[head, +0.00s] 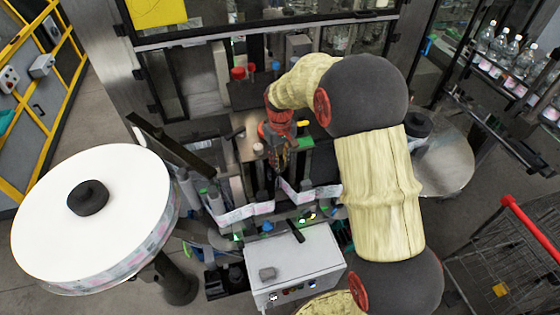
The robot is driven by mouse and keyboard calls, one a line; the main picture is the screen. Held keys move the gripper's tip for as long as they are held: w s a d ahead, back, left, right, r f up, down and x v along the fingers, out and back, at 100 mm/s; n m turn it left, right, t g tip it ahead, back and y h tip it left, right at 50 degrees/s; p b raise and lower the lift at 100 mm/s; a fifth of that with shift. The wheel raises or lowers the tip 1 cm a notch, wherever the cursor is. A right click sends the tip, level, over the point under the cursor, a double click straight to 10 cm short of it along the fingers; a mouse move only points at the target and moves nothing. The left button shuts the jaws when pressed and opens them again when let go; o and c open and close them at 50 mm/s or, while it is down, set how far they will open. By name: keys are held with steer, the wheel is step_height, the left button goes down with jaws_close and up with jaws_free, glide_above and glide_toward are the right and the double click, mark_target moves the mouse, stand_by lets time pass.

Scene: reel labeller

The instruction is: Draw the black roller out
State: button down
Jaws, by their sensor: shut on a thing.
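My gripper (279,160) is in the middle of the reel labeller, pointing down among its rollers and guide posts. Its fingers are shut on a dark, slim thing, which I take to be the black roller. The fingers and the clutter hide most of it, so I cannot tell whether it is still seated. The label web (246,211) runs in a pale printed band just below the gripper in the picture.
A large white label reel (95,215) stands at left, and a second reel disc (447,160) is at right behind my arm. A grey control box (293,262) is in front. A shopping cart (510,260) is at lower right. Bottles (505,52) stand at upper right.

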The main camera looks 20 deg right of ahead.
stand_by(0.3)
steer(key=shift+s+b, duration=1.1)
steer(key=shift+s, duration=1.75)
steer(key=shift+f, duration=0.1)
steer(key=c, duration=1.7)
jaws_free()
steer(key=shift+s, duration=0.2)
steer(key=shift+o, duration=0.6)
steer(key=shift+w, duration=0.1)
steer(key=shift+r, duration=0.2)
